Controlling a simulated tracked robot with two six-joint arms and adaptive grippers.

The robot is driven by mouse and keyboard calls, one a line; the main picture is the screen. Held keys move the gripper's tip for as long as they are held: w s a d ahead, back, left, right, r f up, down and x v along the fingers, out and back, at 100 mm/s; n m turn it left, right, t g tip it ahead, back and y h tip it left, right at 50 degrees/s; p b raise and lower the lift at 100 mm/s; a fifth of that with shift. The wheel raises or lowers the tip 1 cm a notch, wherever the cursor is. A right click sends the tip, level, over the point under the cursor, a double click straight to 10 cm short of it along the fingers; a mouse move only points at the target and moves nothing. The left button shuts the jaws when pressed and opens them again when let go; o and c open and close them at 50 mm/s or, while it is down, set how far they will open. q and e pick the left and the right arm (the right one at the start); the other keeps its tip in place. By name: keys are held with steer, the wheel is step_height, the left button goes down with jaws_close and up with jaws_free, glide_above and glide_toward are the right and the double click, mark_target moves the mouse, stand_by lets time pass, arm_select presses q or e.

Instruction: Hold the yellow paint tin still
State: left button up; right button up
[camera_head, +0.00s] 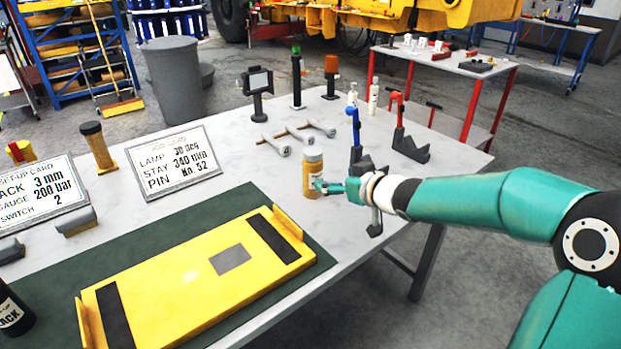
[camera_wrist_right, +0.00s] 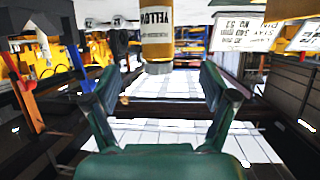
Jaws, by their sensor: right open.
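The yellow paint tin (camera_head: 312,173) stands upright on the grey table, right of the middle. In the right wrist view the tin (camera_wrist_right: 157,38) carries a label reading YELLOW and hangs at the top middle of the picture, cut off by the edge. My right gripper (camera_head: 328,187) comes in from the right at the height of the tin's lower part. In the wrist view its two fingers (camera_wrist_right: 157,78) are spread, one to each side of the tin's line. I cannot tell whether a finger touches it. My left gripper is not in view.
A yellow tray-like plate (camera_head: 190,283) lies on a dark green mat (camera_head: 322,262) at the front. A job card (camera_head: 172,161) stands to the left. Grey pins (camera_head: 300,133) lie behind the tin. Blue-handled (camera_head: 355,131) and red-handled (camera_head: 399,112) clamps stand close behind my right gripper.

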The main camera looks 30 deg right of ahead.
mark_target(318, 174)
steer(key=x, duration=0.5)
steer(key=b+x, duration=0.1)
steer(key=x, duration=0.1)
steer(key=shift+w+d+f, duration=0.1)
steer(key=shift+d+f, duration=0.15)
steer(key=shift+d, duration=0.05)
steer(key=x, duration=0.5)
steer(key=shift+f+b, duration=0.1)
steer(key=shift+b, duration=0.2)
steer(key=c, duration=1.6)
step_height(318, 174, up, 20)
steer(key=p, duration=1.7)
